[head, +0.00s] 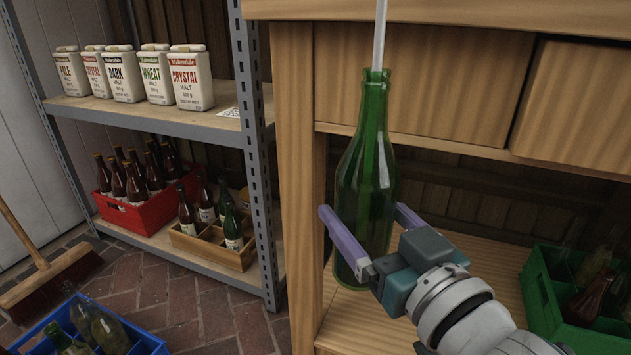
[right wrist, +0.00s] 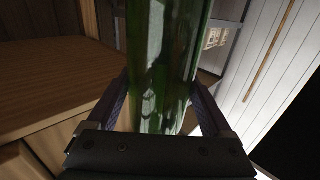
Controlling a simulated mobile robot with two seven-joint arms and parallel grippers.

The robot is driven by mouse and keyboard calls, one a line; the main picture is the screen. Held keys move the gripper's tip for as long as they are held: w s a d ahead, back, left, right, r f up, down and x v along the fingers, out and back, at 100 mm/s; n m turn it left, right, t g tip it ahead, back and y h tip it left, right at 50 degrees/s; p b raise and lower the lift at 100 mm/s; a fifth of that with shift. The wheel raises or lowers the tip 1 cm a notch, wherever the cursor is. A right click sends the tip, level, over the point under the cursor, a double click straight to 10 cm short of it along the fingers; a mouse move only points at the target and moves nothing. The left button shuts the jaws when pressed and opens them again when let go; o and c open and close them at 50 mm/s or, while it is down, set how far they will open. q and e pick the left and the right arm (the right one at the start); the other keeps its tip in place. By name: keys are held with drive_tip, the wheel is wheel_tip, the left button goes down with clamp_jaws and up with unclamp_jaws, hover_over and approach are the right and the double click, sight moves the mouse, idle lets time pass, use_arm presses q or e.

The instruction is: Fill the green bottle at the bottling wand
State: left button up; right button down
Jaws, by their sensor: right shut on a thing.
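The green bottle (head: 367,178) is upright in front of the wooden bench in the head view. My right gripper (head: 362,228) is shut on its lower body, with one purple finger on each side. The bottling wand (head: 380,35) is a pale thin tube that comes down from the top of the picture to the bottle's mouth. Its lower end is hard to make out through the green glass, so I cannot tell how deep it reaches or the liquid level. In the right wrist view the bottle (right wrist: 165,70) fills the space between the fingers. My left gripper is not in view.
A wooden bench (head: 295,150) stands close behind the bottle. A green crate (head: 545,300) with bottles is at the lower right. A metal shelf (head: 150,112) at left holds malt cartons, a red crate (head: 150,215) and a wooden crate (head: 215,250). A blue crate (head: 145,335) and a broom (head: 45,275) are on the brick floor.

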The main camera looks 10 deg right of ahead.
drive_tip(key=shift+f+b, duration=1.7)
drive_tip(key=shift+f, duration=0.25)
drive_tip(key=shift+f+b, duration=2.25)
drive_tip(key=shift+f, duration=0.3)
wheel_tip(320, 180, down, 15)
drive_tip(key=b, duration=1.3)
drive_tip(key=shift+f+b, duration=0.15)
drive_tip(key=shift+b, duration=0.25)
